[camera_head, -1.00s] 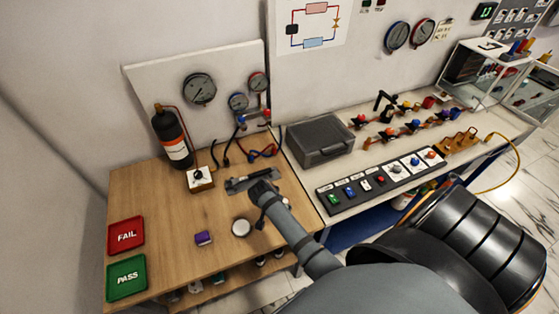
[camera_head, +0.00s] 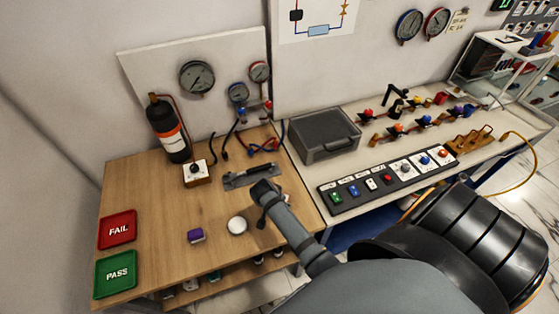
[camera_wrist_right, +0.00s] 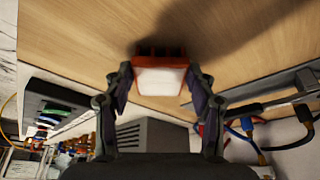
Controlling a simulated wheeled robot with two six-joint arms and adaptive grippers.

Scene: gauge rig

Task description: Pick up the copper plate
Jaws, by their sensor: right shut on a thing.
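My right gripper (camera_wrist_right: 158,88) is shut on a small copper-red piece (camera_wrist_right: 148,54) with ridges on its far side and a pale, bright face. It seems to be the copper plate; one finger is on each side of it. The wooden tabletop (camera_wrist_right: 70,30) lies beyond it, with a dark shadow on the wood. In the head view my right arm reaches in from the lower right to above the wooden table (camera_head: 150,195). There the fingertips and the held piece are hidden or too small to make out. My left gripper is not in view.
A grey metal fixture (camera_head: 238,179) lies close behind my right wrist. A white round disc (camera_head: 237,226) and a purple block (camera_head: 195,236) lie nearer the front. Red FAIL (camera_head: 117,229) and green PASS (camera_head: 116,273) trays are at the left. A grey case (camera_head: 325,137) stands on the right bench.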

